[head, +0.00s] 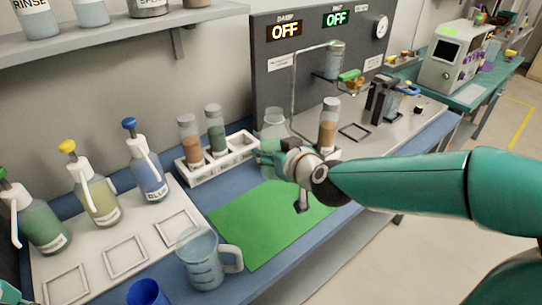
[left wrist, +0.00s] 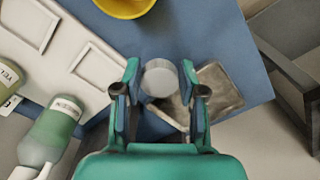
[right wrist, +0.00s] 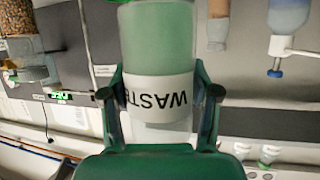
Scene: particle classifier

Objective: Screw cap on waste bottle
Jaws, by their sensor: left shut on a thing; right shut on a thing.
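My right gripper (head: 272,156) is shut around the waste bottle (head: 273,122), a clear bottle whose upper part shows above the fingers in the head view. In the right wrist view, the bottle's white label (right wrist: 160,97) reads WASTE upside down between the fingers. No cap shows on the bottle's top in the head view. My left gripper (left wrist: 161,85) is shut on a round pale grey disc, which looks like the cap (left wrist: 160,78). The left fingertips are not visible in the head view.
A green mat (head: 245,228) lies under the right gripper. A white rack (head: 217,158) with two filled bottles stands behind it. A glass beaker (head: 200,262) stands at the front, and pump bottles stand on the left. In the left wrist view, a square grey tray (left wrist: 225,97) lies by the table edge.

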